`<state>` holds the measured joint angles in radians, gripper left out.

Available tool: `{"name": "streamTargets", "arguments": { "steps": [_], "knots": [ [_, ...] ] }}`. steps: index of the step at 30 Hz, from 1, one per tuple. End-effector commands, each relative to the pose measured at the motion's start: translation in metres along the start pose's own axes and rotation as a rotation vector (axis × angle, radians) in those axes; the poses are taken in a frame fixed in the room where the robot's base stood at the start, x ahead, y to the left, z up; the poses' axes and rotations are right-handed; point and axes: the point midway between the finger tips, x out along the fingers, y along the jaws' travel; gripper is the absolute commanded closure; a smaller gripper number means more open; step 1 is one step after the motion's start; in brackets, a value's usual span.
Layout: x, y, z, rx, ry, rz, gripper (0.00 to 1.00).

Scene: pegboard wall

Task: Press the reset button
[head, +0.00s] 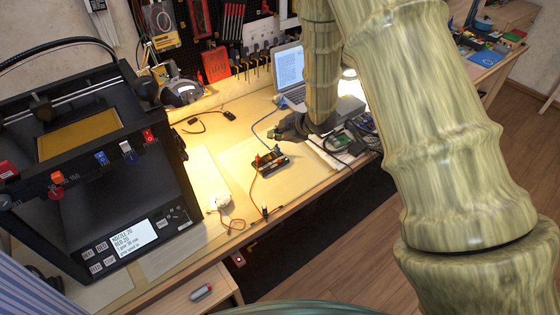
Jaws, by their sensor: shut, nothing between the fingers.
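I cannot make out a label that says reset. The black 3D printer (60,225) at the left has a lit display (133,238), with small pale buttons (95,257) to its left and a knob (172,217) to its right. A small plate with a red spot (238,260) is on the bench's front edge. My gripper (276,133) is shut and empty, above the back of the bench near this device and well to the right of the printer.
The wooden workbench (215,168) has clear room between the printer and the device. A laptop (290,68) and tangled cables (358,138) are near my gripper. A pale coil (221,201) lies near the front edge. An open drawer (185,298) sticks out below.

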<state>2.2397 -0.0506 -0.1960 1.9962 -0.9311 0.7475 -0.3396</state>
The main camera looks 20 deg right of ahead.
Motion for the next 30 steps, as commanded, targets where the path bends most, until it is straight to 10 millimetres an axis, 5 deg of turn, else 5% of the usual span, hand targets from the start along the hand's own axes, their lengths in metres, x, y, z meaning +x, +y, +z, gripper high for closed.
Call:
{"name": "streamTargets", "arguments": {
  "steps": [21, 30],
  "knots": [
    [0.052, -0.038, 0.037, -0.001, 0.000, -0.001, 1.00],
    [0.059, -0.043, 0.043, 0.000, 0.000, 0.000, 1.00]
  ]
}}
